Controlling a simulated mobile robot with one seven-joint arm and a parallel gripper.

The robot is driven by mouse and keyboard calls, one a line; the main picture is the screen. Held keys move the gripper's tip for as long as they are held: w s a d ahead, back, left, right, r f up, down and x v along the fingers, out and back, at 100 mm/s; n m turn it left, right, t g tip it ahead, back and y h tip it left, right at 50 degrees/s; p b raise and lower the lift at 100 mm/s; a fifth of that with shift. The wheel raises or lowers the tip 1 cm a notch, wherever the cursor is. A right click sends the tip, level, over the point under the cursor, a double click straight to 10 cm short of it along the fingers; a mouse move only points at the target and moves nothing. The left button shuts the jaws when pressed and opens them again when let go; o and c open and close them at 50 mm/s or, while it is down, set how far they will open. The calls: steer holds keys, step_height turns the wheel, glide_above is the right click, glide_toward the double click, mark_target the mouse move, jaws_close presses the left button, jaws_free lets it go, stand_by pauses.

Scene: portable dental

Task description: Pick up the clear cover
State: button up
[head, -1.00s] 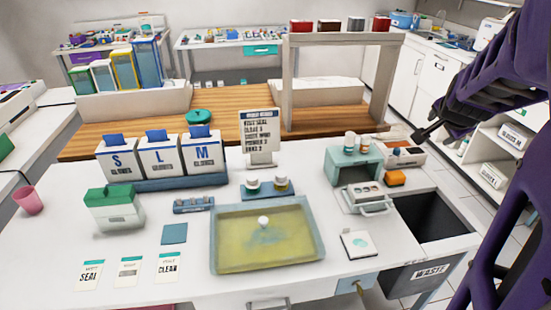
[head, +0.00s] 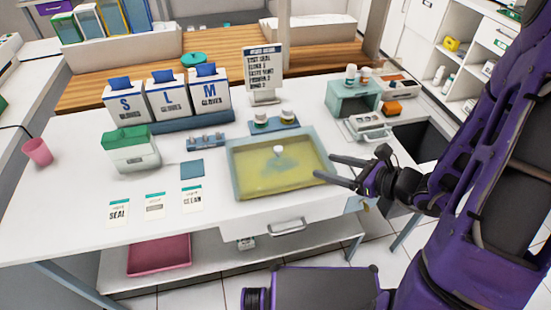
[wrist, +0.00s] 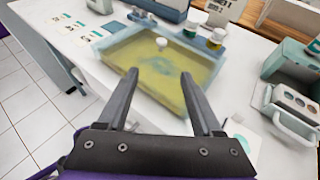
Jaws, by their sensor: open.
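The clear cover (head: 262,176) lies over a shallow blue-grey tray (head: 237,195) and looks yellowish, with a small white knob (head: 279,151) standing up near its middle. In the wrist view the clear cover (wrist: 150,72) is ahead of my gripper, and its knob (wrist: 161,43) shows just beyond the fingertips, roughly between them. My gripper (head: 323,167) is open and empty at the right edge of the tray. In the wrist view my gripper (wrist: 159,74) has its two dark fingers spread apart over the near part of the cover. The fingers hide a little of the tray.
Behind the tray are small jars on a blue stand (head: 275,128) and a sign (head: 264,72). A teal box (head: 352,97) and a handled metal holder (head: 365,127) stand to the right. Labelled cards (head: 154,205) and a blue square (head: 192,169) lie left.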

glide_toward(279, 149)
steer(key=x, duration=0.2)
steer(key=b+x, duration=0.1)
steer(key=x, duration=0.2)
steer(key=shift+f, duration=0.4)
steer(key=shift+r+x, duration=0.15)
steer(key=shift+x, duration=1.2)
steer(key=shift+r+x, duration=0.15)
steer(key=shift+x, duration=1.15)
steer(key=shift+w, duration=0.1)
steer(key=shift+c, duration=0.4)
jaws_close()
